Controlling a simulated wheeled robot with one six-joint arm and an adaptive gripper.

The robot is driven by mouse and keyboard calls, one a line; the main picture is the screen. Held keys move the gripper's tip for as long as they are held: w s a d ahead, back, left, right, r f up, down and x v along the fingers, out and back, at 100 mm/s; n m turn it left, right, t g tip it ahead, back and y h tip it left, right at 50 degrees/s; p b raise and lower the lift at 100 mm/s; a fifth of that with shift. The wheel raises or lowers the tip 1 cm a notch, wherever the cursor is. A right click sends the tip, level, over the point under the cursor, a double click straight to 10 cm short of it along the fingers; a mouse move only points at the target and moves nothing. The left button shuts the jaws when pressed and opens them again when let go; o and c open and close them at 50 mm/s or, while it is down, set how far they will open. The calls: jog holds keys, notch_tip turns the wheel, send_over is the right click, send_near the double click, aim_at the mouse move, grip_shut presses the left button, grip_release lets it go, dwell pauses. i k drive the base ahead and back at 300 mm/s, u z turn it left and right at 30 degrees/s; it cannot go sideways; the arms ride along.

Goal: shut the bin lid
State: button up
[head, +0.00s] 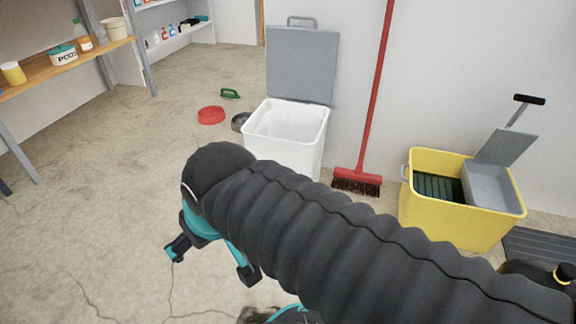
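A white bin (286,127) stands on the floor against the back wall, its mouth open and its inside looking empty. Its grey lid (301,62) is raised upright at the rear edge, with a handle (301,21) on top. My gripper (213,262) is in front of the bin, lower and to the left, apart from it. Its two dark fingertips are spread wide with only floor between them. My black-sleeved arm covers the lower front of the bin.
A red broom (357,181) leans right of the bin, beside a yellow mop bucket (455,214). A red bowl (211,115), a grey bowl (240,121) and a green brush (230,93) lie left of the bin. A wooden shelf (95,51) stands left. The left floor is clear.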

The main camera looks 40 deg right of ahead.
aim_at(301, 63)
jog(key=z, duration=0.95)
jog(key=i, duration=1.15)
jog(key=z, duration=0.75)
